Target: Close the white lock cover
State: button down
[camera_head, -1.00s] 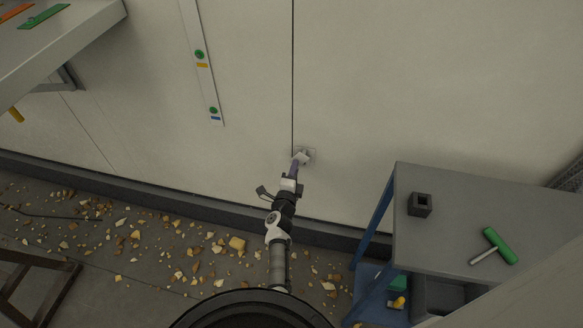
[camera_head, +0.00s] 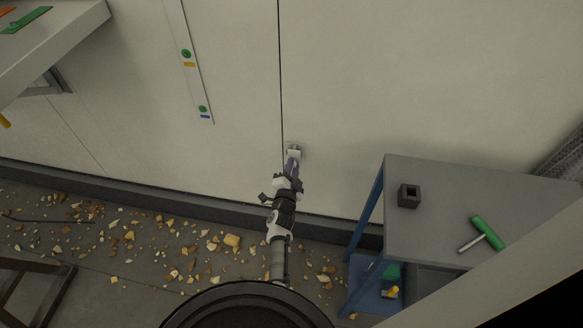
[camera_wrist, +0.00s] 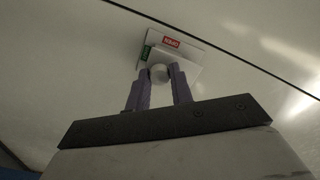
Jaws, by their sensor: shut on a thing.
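The white lock cover (camera_wrist: 152,52) is on the pale wall panel, in the upper middle of the wrist view. A red label and a green label show by it. A rounded white knob (camera_wrist: 158,73) sticks out toward me. My gripper (camera_wrist: 159,78) has its two purple fingers on either side of this knob, shut on it. In the head view the lock cover (camera_head: 294,149) is small, beside the dark vertical seam, and my gripper (camera_head: 292,160) reaches up to it. The fingers partly hide it there. I cannot tell whether the cover is fully flat.
A grey table (camera_head: 470,190) with blue legs stands at right, holding a dark square block (camera_head: 409,196) and a green-handled tool (camera_head: 488,233). Rubble (camera_head: 232,240) lies on the floor. A shelf (camera_head: 50,45) juts out at upper left.

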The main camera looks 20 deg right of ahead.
jog(key=shift+d+r, duration=0.1)
jog(key=c, duration=1.2)
grip_release()
jog(key=shift+c, duration=0.2)
jog(key=p+v, duration=0.1)
jog(key=v, duration=1.2)
jog(key=shift+s+a+p, duration=0.3)
jog(key=shift+p, duration=0.05)
